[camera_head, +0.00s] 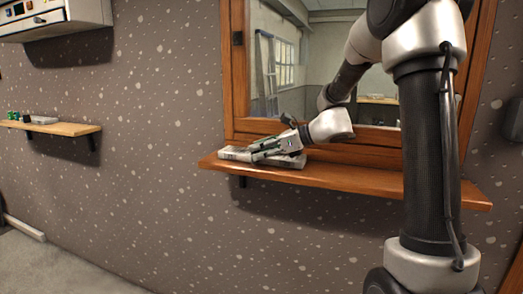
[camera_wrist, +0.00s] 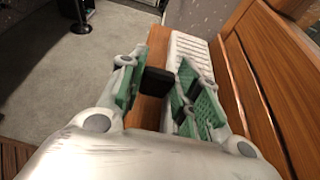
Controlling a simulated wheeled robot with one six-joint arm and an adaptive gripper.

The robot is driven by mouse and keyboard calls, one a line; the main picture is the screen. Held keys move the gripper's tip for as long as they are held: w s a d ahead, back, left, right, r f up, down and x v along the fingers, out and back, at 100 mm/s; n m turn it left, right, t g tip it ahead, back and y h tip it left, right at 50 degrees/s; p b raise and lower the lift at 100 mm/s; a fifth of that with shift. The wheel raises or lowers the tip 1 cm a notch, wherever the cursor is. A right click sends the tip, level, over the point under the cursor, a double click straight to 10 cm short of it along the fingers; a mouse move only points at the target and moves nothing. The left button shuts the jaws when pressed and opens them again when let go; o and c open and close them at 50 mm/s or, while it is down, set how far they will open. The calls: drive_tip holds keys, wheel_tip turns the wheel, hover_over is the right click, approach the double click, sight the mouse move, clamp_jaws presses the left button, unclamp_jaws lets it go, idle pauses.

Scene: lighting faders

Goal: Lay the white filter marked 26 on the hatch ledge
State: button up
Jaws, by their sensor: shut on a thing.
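The hatch ledge (camera_head: 355,178) is a wooden shelf under the framed hatch window, and its wood also shows in the wrist view (camera_wrist: 157,45). A pale, flat white filter (camera_head: 232,154) lies at or just above the ledge's left end. In the wrist view the white filter (camera_wrist: 187,52) looks ribbed and runs lengthwise along the ledge; I cannot read a 26 on it. My gripper (camera_head: 262,152) reaches in low from the right, shut on the filter. Its green-sided fingers (camera_wrist: 168,82) hide part of the filter, and I cannot tell whether it rests fully on the wood.
The wooden hatch frame (camera_head: 238,75) rises right behind the ledge. A small wall shelf (camera_head: 70,129) at the left holds green items and a grey one. A grey unit (camera_head: 45,18) hangs at the upper left. The ledge's right part is bare.

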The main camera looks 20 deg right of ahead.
drive_tip(key=shift+f, duration=0.15)
drive_tip(key=o, duration=1.1)
drive_tip(key=shift+o, duration=0.2)
